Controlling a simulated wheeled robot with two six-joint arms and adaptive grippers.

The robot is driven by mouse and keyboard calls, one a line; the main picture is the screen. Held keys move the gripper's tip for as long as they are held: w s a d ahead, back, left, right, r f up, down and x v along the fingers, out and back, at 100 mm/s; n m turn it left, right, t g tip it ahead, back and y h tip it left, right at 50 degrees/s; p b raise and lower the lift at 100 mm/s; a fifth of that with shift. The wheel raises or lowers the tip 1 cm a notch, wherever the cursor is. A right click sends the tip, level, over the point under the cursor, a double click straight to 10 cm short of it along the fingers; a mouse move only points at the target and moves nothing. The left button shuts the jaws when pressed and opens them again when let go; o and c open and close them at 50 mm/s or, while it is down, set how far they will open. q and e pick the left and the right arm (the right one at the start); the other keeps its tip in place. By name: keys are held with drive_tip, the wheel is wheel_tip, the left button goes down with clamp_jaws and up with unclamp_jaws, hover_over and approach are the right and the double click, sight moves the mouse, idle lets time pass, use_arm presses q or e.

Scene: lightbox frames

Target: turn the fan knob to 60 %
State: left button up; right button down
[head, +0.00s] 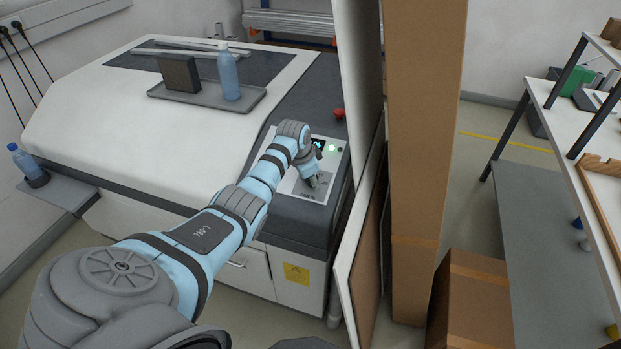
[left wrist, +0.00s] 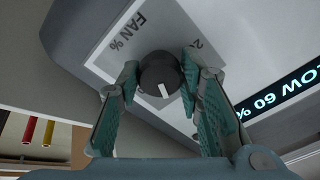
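The fan knob (left wrist: 160,75) is a round dark knob with a white pointer mark, on a light control panel (left wrist: 105,62) lettered "FAN %". The panel also shows in the head view (head: 334,160). A dark display (left wrist: 285,98) beside the knob shows cyan text ending in "60 %", upside down in the wrist view and cut off at the edge. My left gripper (head: 315,183) is at the panel; in the left wrist view its fingers (left wrist: 159,70) stand either side of the knob, apart, with small gaps visible. The gripper hides the knob in the head view. My right gripper is not in view.
A red button (head: 338,113) and a green light (head: 331,148) are near the panel. A tray (head: 190,99) with a blue bottle (head: 228,75) and dark box (head: 179,73) lies on the machine. A tall cardboard piece (head: 424,130) stands close on the right.

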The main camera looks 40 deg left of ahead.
use_arm(q)
drive_tip(key=o, duration=0.4)
drive_tip(key=shift+w, duration=0.1)
drive_tip(key=v, duration=1.2)
drive_tip(key=shift+w, duration=0.1)
